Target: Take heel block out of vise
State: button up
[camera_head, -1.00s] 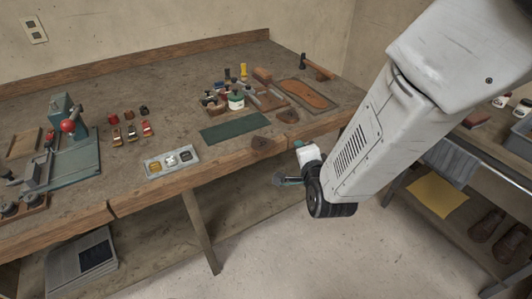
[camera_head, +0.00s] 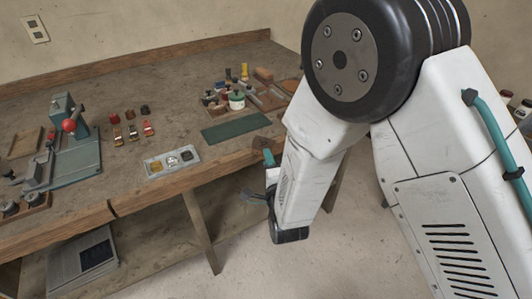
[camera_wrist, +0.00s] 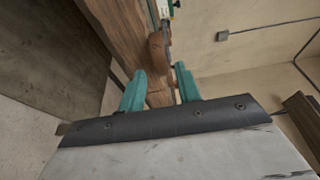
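A teal bench device with a red ball knob (camera_head: 72,140) stands at the left of the workbench in the head view. It looks like the vise, but I cannot make out its jaws clearly. I cannot pick out a heel block in it. My gripper (camera_head: 252,196) hangs in front of the bench's front edge, well right of the device. In the wrist view my gripper (camera_wrist: 160,88) shows two teal fingers spread apart with nothing between them. The vise is not identifiable in the wrist view.
The workbench (camera_head: 120,207) has a wooden front edge. On it are a grey tray (camera_head: 172,163), a green mat (camera_head: 230,129), small red and brown pieces (camera_head: 131,132) and several bottles (camera_head: 236,99). A lower shelf holds a grey box (camera_head: 83,265). Floor in front is clear.

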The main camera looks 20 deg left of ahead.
jog(key=shift+x, duration=1.7)
grip_shut()
jog(key=s+d+r, duration=0.7)
jog(key=s, duration=0.5)
jog(key=shift+r, duration=0.25)
